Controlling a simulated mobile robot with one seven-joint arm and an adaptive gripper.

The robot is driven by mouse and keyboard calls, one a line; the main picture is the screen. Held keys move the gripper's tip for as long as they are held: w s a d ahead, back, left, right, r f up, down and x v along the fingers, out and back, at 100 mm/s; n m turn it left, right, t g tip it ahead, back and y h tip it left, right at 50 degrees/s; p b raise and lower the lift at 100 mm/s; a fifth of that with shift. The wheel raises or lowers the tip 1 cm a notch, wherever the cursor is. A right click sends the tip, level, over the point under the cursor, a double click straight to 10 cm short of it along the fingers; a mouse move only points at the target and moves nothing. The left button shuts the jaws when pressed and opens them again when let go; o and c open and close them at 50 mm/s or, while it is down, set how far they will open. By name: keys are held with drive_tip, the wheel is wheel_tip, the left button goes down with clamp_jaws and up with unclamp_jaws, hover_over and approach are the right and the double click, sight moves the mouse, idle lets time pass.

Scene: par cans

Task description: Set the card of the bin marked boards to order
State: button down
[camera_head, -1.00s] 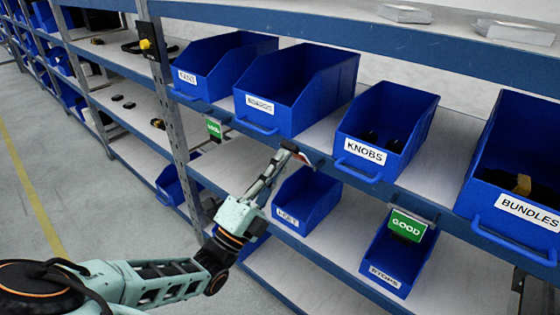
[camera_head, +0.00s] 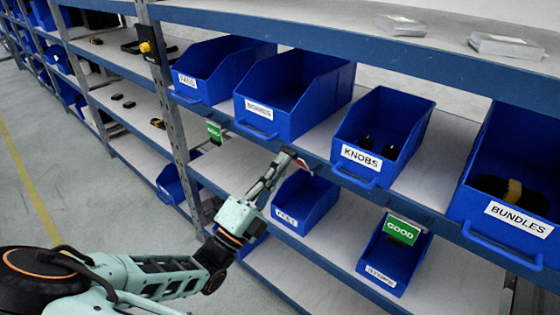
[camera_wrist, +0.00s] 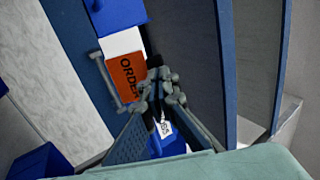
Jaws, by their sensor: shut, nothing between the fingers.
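The blue bin marked boards (camera_head: 312,108) stands on the middle shelf, its white label facing front. A small red card (camera_head: 302,163) hangs at the shelf edge below and right of it. In the wrist view an orange-red card (camera_wrist: 128,82) reads ORDER, its right part hidden behind my fingers. My gripper (camera_head: 288,151) is shut and empty, its tips right at the card in the head view. In the wrist view my gripper (camera_wrist: 158,75) overlaps the card's right side; I cannot tell whether it touches.
The knobs bin (camera_head: 408,115) and bundles bin (camera_head: 470,212) stand to the right. Green GOOD cards hang at the shelf edge, one below knobs (camera_head: 402,231) and one at the left (camera_head: 214,132). A steel post (camera_head: 175,110) rises left of the boards bin.

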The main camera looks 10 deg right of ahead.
sight(288, 152)
drive_tip(key=shift+r+p, duration=0.3)
drive_tip(key=shift+p, duration=0.2)
drive_tip(key=p, duration=0.2)
drive_tip(key=r+g+y+p, duration=0.1)
drive_tip(key=p, duration=0.1)
drive_tip(key=shift+w+d+p, duration=0.15)
drive_tip(key=shift+d+p, duration=0.1)
drive_tip(key=shift+p, duration=0.1)
drive_tip(key=y+p, duration=0.1)
drive_tip(key=p, duration=0.2)
drive_tip(key=d+r+g+y+p, duration=0.1)
drive_tip(key=p, duration=0.2)
drive_tip(key=shift+w, duration=0.35)
drive_tip(key=shift+w+d+p, duration=0.1)
drive_tip(key=shift+d+p, duration=0.05)
drive_tip(key=shift+p, duration=0.65)
drive_tip(key=shift+w+d+p, duration=0.2)
drive_tip(key=shift+p, duration=0.4)
drive_tip(key=shift+s+a, duration=0.1)
